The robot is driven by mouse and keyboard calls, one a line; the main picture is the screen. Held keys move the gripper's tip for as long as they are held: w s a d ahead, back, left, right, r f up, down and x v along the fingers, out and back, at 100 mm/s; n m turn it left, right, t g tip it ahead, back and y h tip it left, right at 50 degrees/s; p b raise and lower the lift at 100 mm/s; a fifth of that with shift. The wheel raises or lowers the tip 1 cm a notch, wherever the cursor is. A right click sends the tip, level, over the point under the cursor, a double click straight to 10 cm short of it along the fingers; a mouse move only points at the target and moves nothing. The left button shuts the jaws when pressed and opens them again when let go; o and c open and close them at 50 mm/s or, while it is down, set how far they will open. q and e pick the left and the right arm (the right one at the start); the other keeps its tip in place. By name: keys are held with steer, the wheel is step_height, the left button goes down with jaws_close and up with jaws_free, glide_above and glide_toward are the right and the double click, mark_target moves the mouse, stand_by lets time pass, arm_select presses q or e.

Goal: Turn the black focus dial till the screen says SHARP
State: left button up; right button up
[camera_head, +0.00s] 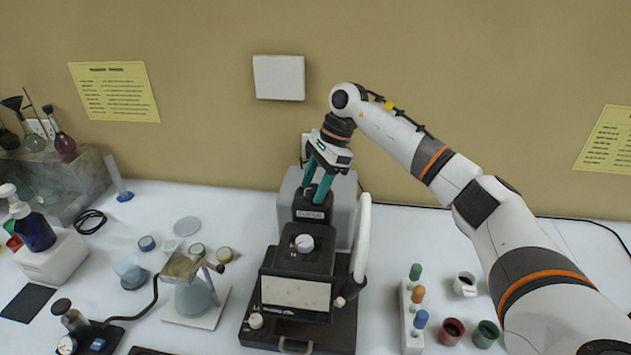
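A dark instrument (296,262) stands on a black base in the middle of the table. A small label or screen (311,214) sits on its upper block; its text is too small to read. A round white-faced knob or gauge (303,243) is below it. My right gripper (314,194) reaches down from above, its two teal fingers apart with tips at the top of the upper black block. I cannot make out the black focus dial there, nor whether the fingers touch or hold anything. My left gripper is not in view.
A grey box (342,206) stands behind the instrument and a white curved handle (361,238) at its right. A flask (194,297) on a white plate is left. A rack with coloured-topped tubes (411,325) and small cups (451,331) are right. My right arm spans the right side.

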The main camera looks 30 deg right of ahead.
steer(key=c, duration=0.8)
steer(key=shift+m+t+b, duration=0.5)
steer(key=shift+m+b, duration=0.55)
steer(key=shift+m, duration=0.25)
steer(key=m+t+b, duration=0.1)
steer(key=m+b, duration=0.1)
steer(key=m, duration=0.1)
steer(key=shift+s+h, duration=0.15)
steer(key=shift+h, duration=0.25)
steer(key=m+t+h+b, duration=0.1)
steer(key=m+b, duration=0.1)
steer(key=m, duration=0.3)
steer(key=shift+s+a, duration=0.1)
steer(key=shift+a, duration=0.05)
steer(key=shift+a+r+m+t+h+b, duration=0.1)
steer(key=shift+m+t+h+b, duration=0.25)
steer(key=shift+m, duration=0.6)
steer(key=shift+r+m+t+h+b, duration=0.15)
steer(key=shift+m+h+b, duration=0.35)
steer(key=shift+m, duration=0.45)
